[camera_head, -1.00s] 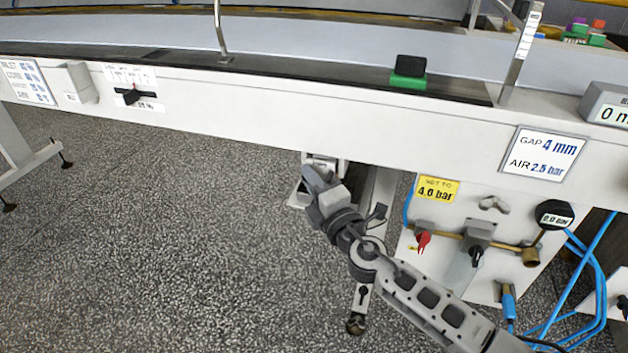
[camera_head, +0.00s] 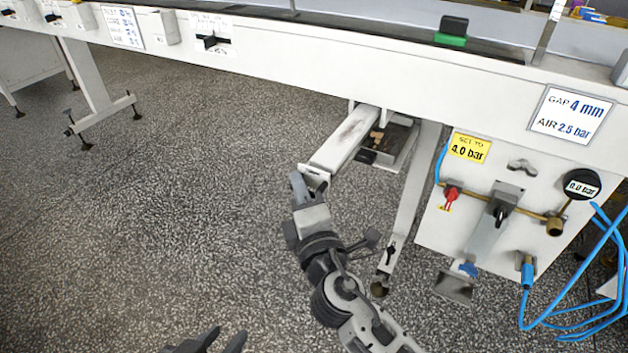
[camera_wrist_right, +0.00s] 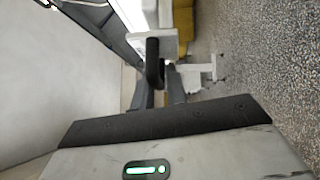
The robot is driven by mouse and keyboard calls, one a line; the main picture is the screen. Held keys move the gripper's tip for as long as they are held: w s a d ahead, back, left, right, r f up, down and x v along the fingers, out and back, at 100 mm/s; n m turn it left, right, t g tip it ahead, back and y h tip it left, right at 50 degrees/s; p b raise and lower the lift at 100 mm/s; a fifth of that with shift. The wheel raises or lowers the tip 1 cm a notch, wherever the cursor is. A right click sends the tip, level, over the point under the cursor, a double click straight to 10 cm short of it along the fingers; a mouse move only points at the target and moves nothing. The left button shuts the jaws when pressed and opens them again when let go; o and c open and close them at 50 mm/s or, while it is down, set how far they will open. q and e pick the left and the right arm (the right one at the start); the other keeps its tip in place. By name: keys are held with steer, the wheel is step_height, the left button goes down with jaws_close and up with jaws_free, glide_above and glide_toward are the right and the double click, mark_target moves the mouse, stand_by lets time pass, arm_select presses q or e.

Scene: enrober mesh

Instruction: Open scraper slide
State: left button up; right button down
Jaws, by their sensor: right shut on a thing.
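The scraper slide (camera_head: 345,138) is a long pale bar with a stained top, sticking out from under the white machine beam toward the front left. My right gripper (camera_head: 306,184) is shut at its front end. In the right wrist view, a dark handle (camera_wrist_right: 153,58) on a white end plate (camera_wrist_right: 146,41) sits between my right gripper's fingers (camera_wrist_right: 156,88). Beside the slide, an open tray-like part (camera_head: 393,150) with brown residue shows under the beam. My left gripper (camera_head: 222,341) shows only its fingertips at the bottom edge; they are apart with nothing between them.
A machine leg (camera_head: 408,200) stands right of the slide. Further right is a panel with a red valve (camera_head: 452,194), a black gauge (camera_head: 581,184) and blue hoses (camera_head: 560,300). A black-and-green block (camera_head: 452,32) sits on the beam.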

steer(key=shift+s+a+r, duration=0.25)
steer(key=shift+s+r, duration=0.05)
steer(key=c, duration=1.5)
jaws_free()
steer(key=shift+f, duration=0.1)
steer(key=shift+d, duration=0.1)
